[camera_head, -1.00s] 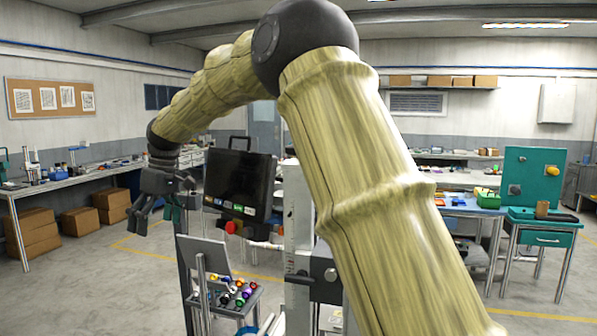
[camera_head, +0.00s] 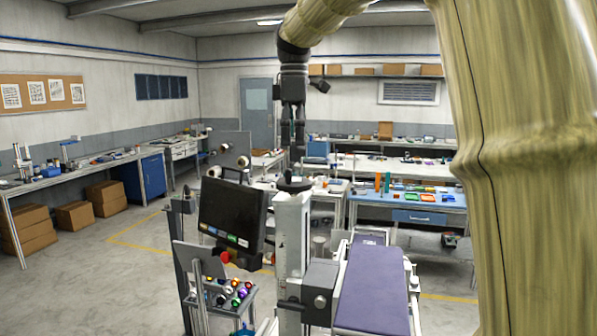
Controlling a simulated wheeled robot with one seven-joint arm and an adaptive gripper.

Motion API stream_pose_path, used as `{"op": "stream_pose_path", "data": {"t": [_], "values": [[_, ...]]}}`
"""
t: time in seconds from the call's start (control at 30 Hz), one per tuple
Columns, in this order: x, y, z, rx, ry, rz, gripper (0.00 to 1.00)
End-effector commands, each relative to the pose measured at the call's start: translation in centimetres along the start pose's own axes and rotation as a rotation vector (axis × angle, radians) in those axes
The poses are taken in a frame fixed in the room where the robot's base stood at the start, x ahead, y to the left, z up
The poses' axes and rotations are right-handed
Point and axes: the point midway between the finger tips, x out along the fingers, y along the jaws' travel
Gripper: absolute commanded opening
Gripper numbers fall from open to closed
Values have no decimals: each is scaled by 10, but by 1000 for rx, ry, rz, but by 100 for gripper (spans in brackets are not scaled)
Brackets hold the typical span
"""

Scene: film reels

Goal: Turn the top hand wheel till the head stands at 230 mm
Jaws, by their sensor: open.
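The top hand wheel (camera_head: 294,185) is a dark disc on top of a white upright column (camera_head: 291,235) with scale marks on its side. The grey head block (camera_head: 318,287) sits low on the column; the scale is too small to read.
A dark screen (camera_head: 232,215) with coloured buttons and a red knob stands close left of the column. A small table with coloured reels (camera_head: 232,292) stands below it. A purple padded bed (camera_head: 373,285) extends to the right. My arm covers the right side.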

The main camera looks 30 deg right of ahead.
Motion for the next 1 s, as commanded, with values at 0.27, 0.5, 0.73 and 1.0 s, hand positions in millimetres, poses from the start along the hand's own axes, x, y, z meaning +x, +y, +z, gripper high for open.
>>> {"op": "stream_pose_path", "data": {"t": [0.27,0.5,0.73,1.0], "values": [[41,-1,0,2,-2,-4,98],[76,-1,0,1,-1,-3,98],[94,0,0,1,0,-1,98],[97,0,0,1,1,0,98]]}}
